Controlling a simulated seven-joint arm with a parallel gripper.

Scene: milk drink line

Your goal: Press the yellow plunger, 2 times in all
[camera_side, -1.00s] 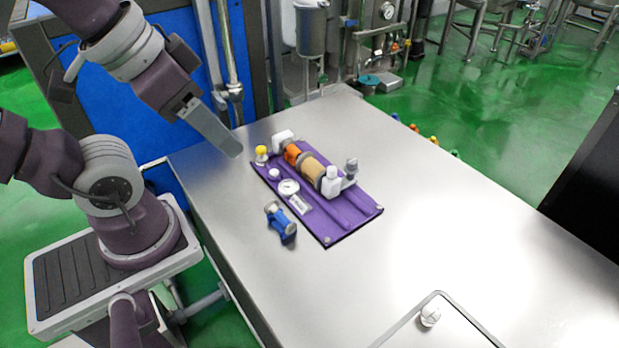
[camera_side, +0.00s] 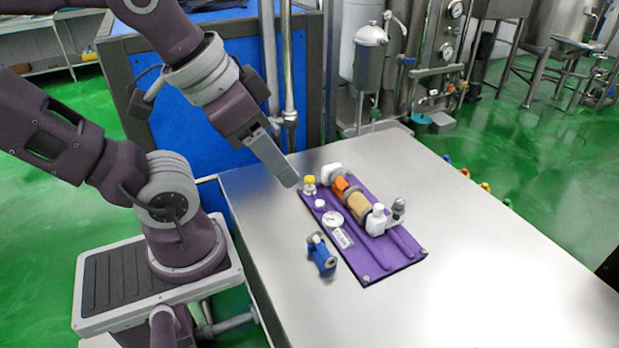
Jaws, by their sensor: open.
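The yellow plunger (camera_side: 309,180) is a small yellow-topped knob on a pale base at the far left corner of the purple board (camera_side: 376,268). My gripper (camera_side: 290,181) slants down from the upper left. Its tip is just left of the plunger in the picture, with a small gap showing between them. Whether the tip is level with the knob or above it, I cannot tell. My gripper is open and holds nothing; only one flat grey finger shows clearly. The plunger's top is unobstructed in this view.
The board carries a white button (camera_side: 320,204), a round gauge (camera_side: 333,219), an orange and tan cylinder (camera_side: 352,200) and a white bottle (camera_side: 376,220). A blue fitting (camera_side: 321,257) lies left of the board. The steel table (camera_side: 470,270) is clear on the right.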

